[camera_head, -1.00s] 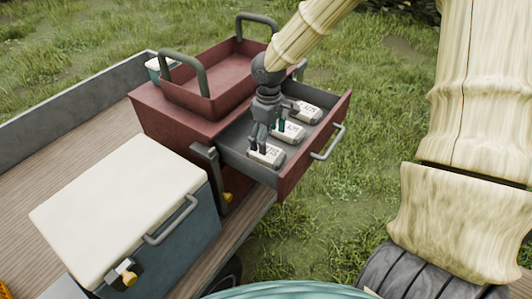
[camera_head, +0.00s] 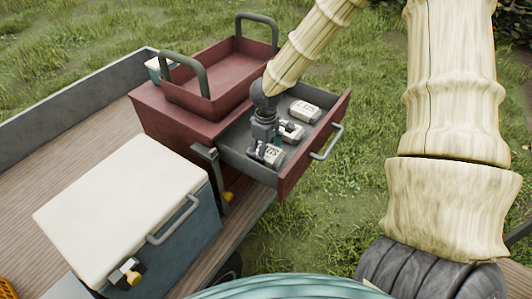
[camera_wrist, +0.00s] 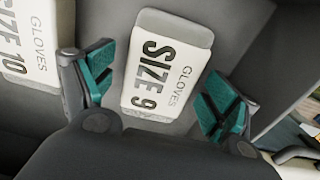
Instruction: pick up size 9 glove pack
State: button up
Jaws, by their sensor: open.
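The size 9 glove pack (camera_wrist: 167,68) is a white packet lettered "GLOVES SIZE 9". In the wrist view it lies flat on the grey drawer floor, between the fingers of my gripper (camera_wrist: 158,98). The gripper is open, with one teal-padded finger on each side of the pack. In the head view my gripper (camera_head: 268,148) is down in the open drawer at its near end, partly covering the nearest pack (camera_head: 272,157). Finger contact cannot be told.
A size 10 pack (camera_wrist: 30,40) lies left of the size 9 pack in the wrist view. Another pack (camera_head: 305,111) lies at the drawer's far end. The red drawer front (camera_head: 312,150) and walls surround the gripper. A white-lidded cooler (camera_head: 120,205) stands nearby.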

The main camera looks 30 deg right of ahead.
jog(key=shift+f, duration=0.3)
jog(key=c, duration=1.1)
jog(key=shift+r, duration=0.1)
